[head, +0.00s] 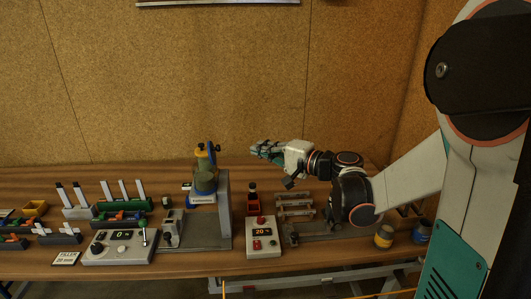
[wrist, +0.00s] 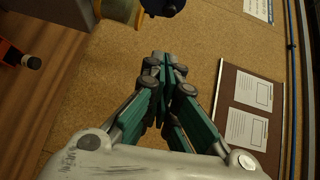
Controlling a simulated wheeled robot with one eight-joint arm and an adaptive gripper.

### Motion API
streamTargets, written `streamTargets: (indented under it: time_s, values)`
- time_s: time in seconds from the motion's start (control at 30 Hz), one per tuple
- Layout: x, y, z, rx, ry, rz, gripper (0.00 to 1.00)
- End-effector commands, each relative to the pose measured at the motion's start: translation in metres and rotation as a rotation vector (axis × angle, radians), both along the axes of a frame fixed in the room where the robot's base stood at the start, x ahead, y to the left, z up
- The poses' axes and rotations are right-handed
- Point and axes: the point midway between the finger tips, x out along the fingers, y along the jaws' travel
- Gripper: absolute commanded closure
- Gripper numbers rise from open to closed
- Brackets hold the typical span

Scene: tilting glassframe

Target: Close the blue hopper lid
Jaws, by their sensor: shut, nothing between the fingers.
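The hopper (head: 205,182) stands on a blue-based unit left of centre in the head view, with yellow at its top. A dark blue part, seemingly the hopper lid (head: 213,147), stands up above its right side and looks raised. In the wrist view, the hopper (wrist: 122,10) and the dark blue lid (wrist: 165,6) are cut off by the top edge. My gripper (head: 256,150) is to the right of the lid at about its height, apart from it. Its teal fingers (wrist: 166,62) are together and empty in the wrist view.
A grey upright plate (head: 224,205) stands beside the hopper. Racks and another control box (head: 119,246) fill the left. The air between gripper and lid looks clear.

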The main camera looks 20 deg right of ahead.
Motion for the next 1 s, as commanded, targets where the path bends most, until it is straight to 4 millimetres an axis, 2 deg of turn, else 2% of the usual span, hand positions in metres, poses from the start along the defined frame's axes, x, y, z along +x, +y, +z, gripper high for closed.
streamTargets:
  time_s: [0.1, 0.3, 0.5, 0.6, 1.0]
  values:
    - [0.022, 0.014, -0.004, -0.001, 0.0, 0.005, 1.0]
    - [0.052, 0.034, -0.007, -0.001, 0.0, 0.004, 1.0]
    - [0.056, 0.059, -0.009, 0.0, 0.001, 0.003, 1.0]
    - [0.058, 0.064, -0.01, 0.0, 0.001, 0.001, 1.0]
    - [0.059, 0.067, -0.009, -0.001, 0.0, 0.001, 1.0]
